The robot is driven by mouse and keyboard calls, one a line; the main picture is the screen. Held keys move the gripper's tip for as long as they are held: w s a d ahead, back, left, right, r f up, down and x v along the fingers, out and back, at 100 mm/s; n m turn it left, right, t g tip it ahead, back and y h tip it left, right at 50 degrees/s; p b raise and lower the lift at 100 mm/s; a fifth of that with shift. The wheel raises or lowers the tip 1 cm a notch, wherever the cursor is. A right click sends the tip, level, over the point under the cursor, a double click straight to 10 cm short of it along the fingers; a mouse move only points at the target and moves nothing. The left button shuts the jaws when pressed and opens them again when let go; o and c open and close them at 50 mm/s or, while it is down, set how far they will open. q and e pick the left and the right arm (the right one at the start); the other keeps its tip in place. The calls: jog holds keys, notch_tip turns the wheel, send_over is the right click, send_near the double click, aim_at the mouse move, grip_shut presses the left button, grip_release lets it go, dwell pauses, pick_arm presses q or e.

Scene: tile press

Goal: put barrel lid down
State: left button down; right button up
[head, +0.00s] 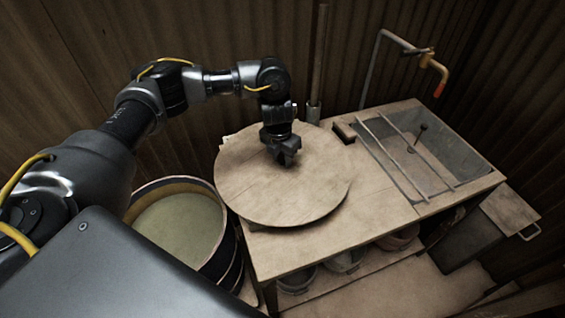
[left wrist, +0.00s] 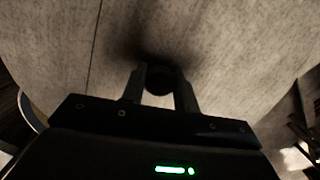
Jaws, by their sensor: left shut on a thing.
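The barrel lid (head: 300,195) is a large round wooden disc. In the head view it lies level over the left end of the wooden workbench; I cannot tell whether it touches the top. My left gripper (head: 285,155) is above the middle of the lid, pointing down. In the left wrist view the gripper (left wrist: 160,85) is shut on the lid's dark round knob (left wrist: 159,80), and the lid's planks (left wrist: 235,45) fill most of the picture. The open barrel (head: 180,225), with pale contents, stands left of the bench. My right gripper is not in view.
The workbench (head: 385,205) has a sunken metal sink (head: 445,165) with two rails across it at the right, and a tap (head: 425,58) behind. Several bowls (head: 345,262) stand on a shelf below. A lidded box (head: 510,212) stands at the right. Corrugated walls close in behind.

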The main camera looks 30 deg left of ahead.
pick_arm(q)
notch_tip(320, 180, down, 3)
jog(key=shift+r, duration=0.2)
jog(key=shift+d, duration=0.1)
jog(key=shift+f, duration=0.1)
jog(key=c, duration=1.1)
grip_release()
jog(key=shift+o, duration=0.2)
